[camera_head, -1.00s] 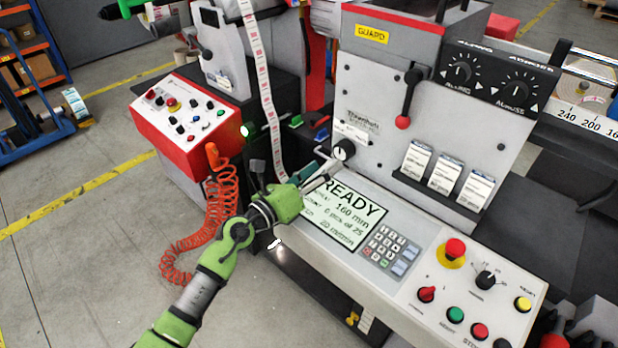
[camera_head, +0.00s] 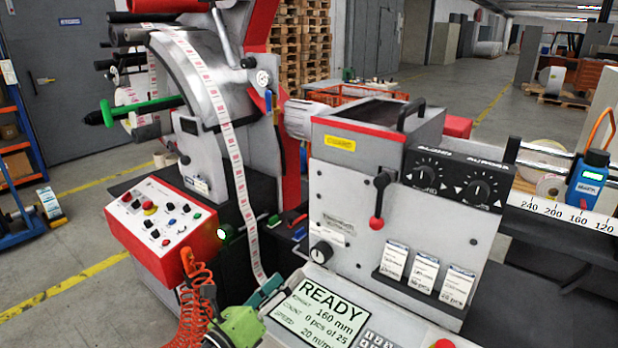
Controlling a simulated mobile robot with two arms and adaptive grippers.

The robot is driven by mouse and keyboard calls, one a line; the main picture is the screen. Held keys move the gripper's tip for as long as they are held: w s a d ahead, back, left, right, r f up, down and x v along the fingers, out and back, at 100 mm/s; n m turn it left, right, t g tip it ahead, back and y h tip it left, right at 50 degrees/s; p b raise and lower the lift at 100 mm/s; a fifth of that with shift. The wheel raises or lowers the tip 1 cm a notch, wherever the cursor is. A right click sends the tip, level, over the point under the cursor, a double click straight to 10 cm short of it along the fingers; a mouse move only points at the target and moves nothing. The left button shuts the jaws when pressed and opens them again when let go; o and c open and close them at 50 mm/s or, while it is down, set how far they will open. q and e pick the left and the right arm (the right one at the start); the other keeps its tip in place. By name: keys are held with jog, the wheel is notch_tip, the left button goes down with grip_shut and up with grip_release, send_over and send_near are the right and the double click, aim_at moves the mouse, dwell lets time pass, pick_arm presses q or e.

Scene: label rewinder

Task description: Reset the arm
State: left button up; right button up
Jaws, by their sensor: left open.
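My left gripper (camera_head: 282,290) shows at the bottom of the head view, at the end of my green arm. It is by the left edge of the READY screen (camera_head: 318,312), in front of the label rewinder. Its jaws are open and I see nothing held in them. The fingertips are small, and I cannot tell whether they touch the machine. Most of the left arm is below the picture. My right gripper is not in view.
A printed label strip (camera_head: 232,160) hangs down close to the gripper. An orange coiled hose (camera_head: 192,300) is to its left, below the red control box (camera_head: 160,222). A red-knobbed lever (camera_head: 378,205) and card holders (camera_head: 425,272) stand to the right. Open floor lies left.

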pick_arm(q)
jog(key=s+a+r+n+t+y, duration=0.2)
jog(key=a+n+y, duration=0.35)
jog(key=n, duration=0.35)
jog(key=s+a+r+n+t+y, duration=0.25)
jog(key=a+n+y, duration=0.25)
jog(key=a+n, duration=0.25)
jog(key=s+a+f+n+g+y, duration=0.55)
jog(key=s+a+f+n, duration=0.2)
jog(key=f+n, duration=0.3)
jog(key=s+d+f+n+g+h, duration=0.4)
jog(key=s+f, duration=0.3)
jog(key=s, duration=0.4)
jog(key=s+d+f+n+g+h, duration=0.25)
jog(key=s+f+g, duration=0.4)
jog(key=s, duration=0.45)
notch_tip(320, 180, down, 28)
jog(key=s+g, duration=0.2)
jog(key=s, duration=0.1)
jog(key=s+a+f, duration=0.2)
jog(key=s+f, duration=1.2)
jog(key=s, duration=0.2)
jog(key=shift+f+m+g+y, duration=0.15)
jog(key=shift+m+g+y, duration=0.2)
jog(key=shift+g+y, duration=0.1)
